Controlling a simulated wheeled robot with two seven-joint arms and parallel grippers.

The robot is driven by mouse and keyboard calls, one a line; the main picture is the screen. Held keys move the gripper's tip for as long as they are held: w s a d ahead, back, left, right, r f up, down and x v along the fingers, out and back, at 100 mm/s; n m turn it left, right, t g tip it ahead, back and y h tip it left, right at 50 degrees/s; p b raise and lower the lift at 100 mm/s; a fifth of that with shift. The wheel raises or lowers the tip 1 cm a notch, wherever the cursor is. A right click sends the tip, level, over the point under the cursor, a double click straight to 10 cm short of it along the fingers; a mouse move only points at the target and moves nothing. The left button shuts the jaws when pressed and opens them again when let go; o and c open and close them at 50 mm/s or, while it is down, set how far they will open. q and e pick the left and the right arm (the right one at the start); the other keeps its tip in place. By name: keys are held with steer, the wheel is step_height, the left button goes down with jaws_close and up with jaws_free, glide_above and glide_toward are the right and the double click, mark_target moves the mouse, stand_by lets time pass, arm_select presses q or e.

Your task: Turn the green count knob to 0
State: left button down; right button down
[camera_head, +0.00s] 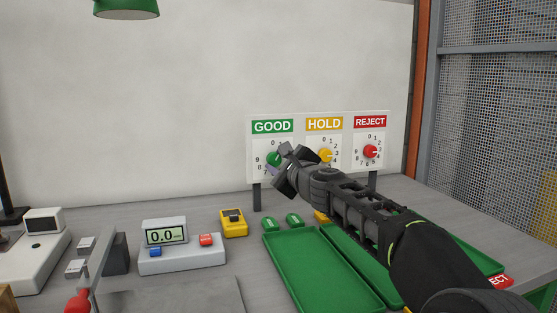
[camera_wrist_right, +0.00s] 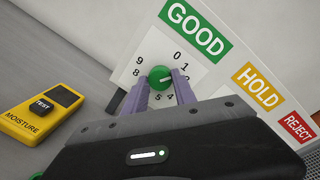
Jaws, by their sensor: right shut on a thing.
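The green count knob (camera_head: 273,159) sits on the white dial panel under the GOOD label (camera_head: 272,126). In the right wrist view the green knob (camera_wrist_right: 160,77) lies between my right gripper's two fingers (camera_wrist_right: 160,88), which are shut on it from both sides. The knob's white mark points right, toward about 2, where a finger covers the numbers. The 0 (camera_wrist_right: 177,55) shows above and right of the knob. In the head view my right gripper (camera_head: 284,164) covers part of this dial. My left gripper is not in view.
The yellow HOLD knob (camera_head: 326,156) and red REJECT knob (camera_head: 370,152) are close on the right. Below are green trays (camera_head: 322,272), a yellow moisture meter (camera_head: 233,223) and a scale (camera_head: 181,258). A wall stands behind the panel.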

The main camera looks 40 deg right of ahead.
steer(key=n+p, duration=0.1)
steer(key=n, duration=0.3)
steer(key=shift+a+r, duration=0.1)
steer(key=shift+a, duration=0.05)
steer(key=shift+n+p, duration=0.5)
steer(key=shift+n, duration=0.5)
steer(key=c, duration=1)
jaws_free()
